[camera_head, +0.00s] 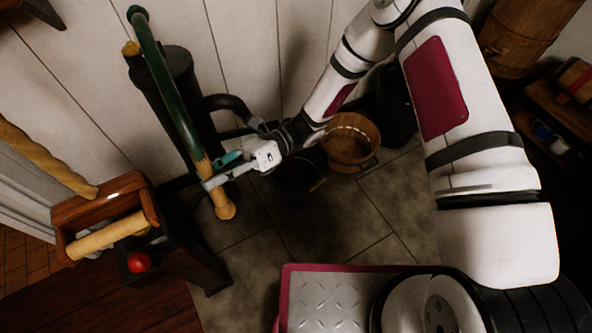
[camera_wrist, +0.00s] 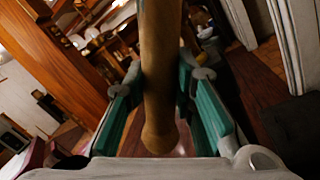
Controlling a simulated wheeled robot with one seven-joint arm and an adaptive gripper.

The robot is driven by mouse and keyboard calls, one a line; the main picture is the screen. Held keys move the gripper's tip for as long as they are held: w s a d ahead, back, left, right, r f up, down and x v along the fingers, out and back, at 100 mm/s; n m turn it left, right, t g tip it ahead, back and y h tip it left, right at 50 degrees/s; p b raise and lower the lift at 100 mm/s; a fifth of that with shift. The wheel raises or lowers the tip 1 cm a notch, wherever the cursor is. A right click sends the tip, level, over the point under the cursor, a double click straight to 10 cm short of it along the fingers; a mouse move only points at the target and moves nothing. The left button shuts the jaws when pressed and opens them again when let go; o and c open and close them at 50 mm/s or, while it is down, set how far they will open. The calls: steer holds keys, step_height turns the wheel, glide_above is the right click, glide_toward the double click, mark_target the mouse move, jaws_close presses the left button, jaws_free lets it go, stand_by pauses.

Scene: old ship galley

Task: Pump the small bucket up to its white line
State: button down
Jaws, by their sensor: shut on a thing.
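The pump is a dark upright cylinder (camera_head: 178,75) with a long green handle (camera_head: 168,95) ending in a pale wooden grip (camera_head: 223,203). My gripper (camera_head: 215,172) is shut on the handle near the top of the wooden grip. In the wrist view the wooden grip (camera_wrist: 159,100) stands between my teal fingers. A black curved spout (camera_head: 232,104) points right from the pump. A small wooden bucket (camera_head: 349,150) with a pale dashed line inside stands on the floor to the right. A dark bucket (camera_head: 297,180) is partly hidden under my gripper. Water level cannot be made out.
A wooden frame with a roller (camera_head: 107,235) and red knob (camera_head: 139,262) stands at lower left. A dark container (camera_head: 397,108) is behind my arm. A barrel (camera_head: 515,40) and shelf (camera_head: 555,125) are at right. Tiled floor (camera_head: 340,220) is clear in the middle.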

step_height(320, 180, up, 8)
steer(key=s+d+m+p, duration=0.2)
steer(key=s+m+p, duration=0.1)
steer(key=p, duration=0.3)
steer(key=shift+f+m+y, duration=0.15)
steer(key=shift+m+y, duration=0.15)
